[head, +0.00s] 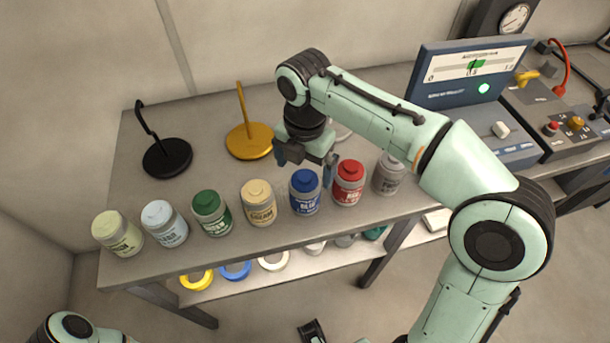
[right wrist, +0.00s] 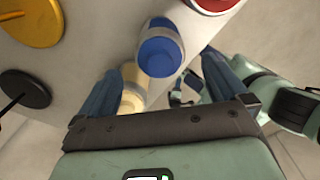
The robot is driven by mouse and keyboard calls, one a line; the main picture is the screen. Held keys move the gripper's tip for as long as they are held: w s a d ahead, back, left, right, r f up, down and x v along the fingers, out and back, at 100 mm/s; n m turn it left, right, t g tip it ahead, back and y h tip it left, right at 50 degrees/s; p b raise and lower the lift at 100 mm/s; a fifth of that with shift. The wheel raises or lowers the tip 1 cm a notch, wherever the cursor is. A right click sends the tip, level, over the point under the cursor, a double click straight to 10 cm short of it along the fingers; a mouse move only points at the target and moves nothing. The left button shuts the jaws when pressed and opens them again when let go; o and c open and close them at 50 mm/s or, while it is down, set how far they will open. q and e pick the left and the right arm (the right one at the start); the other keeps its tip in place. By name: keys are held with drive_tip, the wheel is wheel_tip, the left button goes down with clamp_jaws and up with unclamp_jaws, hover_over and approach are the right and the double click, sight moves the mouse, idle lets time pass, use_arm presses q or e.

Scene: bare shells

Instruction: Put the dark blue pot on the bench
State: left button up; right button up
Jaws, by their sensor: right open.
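My right gripper (head: 304,166) is open and empty, pointing down just above and behind the dark blue pot. In the right wrist view the dark blue pot (right wrist: 160,48) shows between the spread fingers (right wrist: 160,78), beyond their tips. I cannot tell whether they touch it.
Green (head: 211,212), pale blue (head: 164,223), pale yellow (head: 117,232) and grey (head: 387,174) pots share the row closely. Black (head: 167,158) and orange (head: 249,141) stands are behind. A gauge box (head: 470,75) is at right. Tape rings (head: 235,270) lie on the lower shelf.

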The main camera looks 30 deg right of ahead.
drive_tip(key=shift+r+p, duration=0.4)
drive_tip(key=shift+r, duration=1.6)
